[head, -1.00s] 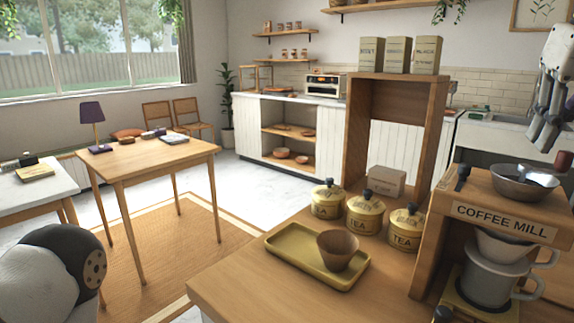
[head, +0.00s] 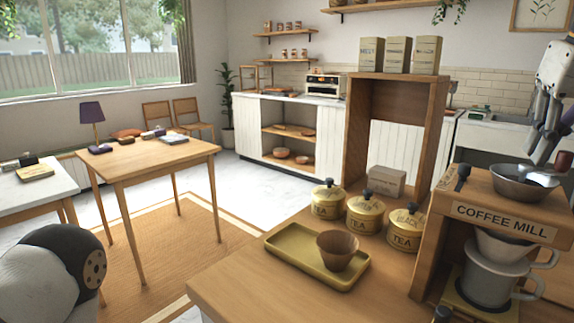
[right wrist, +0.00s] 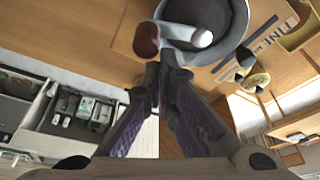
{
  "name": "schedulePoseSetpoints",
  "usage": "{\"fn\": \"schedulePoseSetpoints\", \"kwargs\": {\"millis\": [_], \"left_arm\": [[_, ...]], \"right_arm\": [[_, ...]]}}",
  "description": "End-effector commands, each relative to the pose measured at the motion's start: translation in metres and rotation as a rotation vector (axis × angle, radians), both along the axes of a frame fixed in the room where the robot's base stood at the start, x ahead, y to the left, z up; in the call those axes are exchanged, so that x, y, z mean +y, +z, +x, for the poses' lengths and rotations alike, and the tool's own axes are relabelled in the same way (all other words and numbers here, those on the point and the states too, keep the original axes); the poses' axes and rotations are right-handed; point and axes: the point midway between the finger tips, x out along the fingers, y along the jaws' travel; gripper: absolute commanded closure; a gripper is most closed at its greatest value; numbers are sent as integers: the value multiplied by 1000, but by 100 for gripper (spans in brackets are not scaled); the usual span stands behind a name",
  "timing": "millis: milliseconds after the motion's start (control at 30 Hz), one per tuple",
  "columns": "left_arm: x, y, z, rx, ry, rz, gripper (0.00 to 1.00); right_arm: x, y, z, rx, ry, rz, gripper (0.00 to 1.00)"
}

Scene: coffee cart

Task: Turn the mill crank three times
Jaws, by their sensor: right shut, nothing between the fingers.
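The coffee mill (head: 440,215) is a wooden box with a "COFFEE MILL" label on its front and a dark grey metal hopper bowl (head: 512,189) on top. In the right wrist view the crank (right wrist: 180,33) lies across the bowl (right wrist: 238,42), with a reddish-brown knob (right wrist: 147,40) at its outer end. The knob also shows at the right in the head view (head: 564,160). My right gripper (head: 540,158) points down just beside the knob. Its fingers (right wrist: 165,72) are shut and empty, and whether they touch the knob is unclear. My left gripper is out of view.
A white dripper and cup (head: 488,275) stand under the mill. Several yellow tea tins (head: 365,216) and an olive tray (head: 292,243) with a brown cup (head: 338,250) stand left of it. A tall wooden shelf (head: 357,140) rises behind the tins.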

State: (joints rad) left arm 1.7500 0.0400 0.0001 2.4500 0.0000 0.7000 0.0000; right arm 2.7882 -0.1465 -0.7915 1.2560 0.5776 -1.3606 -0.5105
Motion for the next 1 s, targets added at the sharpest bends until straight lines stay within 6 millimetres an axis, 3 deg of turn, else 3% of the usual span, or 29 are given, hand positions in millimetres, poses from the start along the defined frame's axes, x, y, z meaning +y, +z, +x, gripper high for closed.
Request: {"fn": "schedulePoseSetpoints", "kwargs": {"millis": [500,1000], "left_arm": [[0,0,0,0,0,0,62],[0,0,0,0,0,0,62]], "right_arm": [[0,-8,0,0,0,-1,100],[0,9,0,-1,0,0,100]]}}
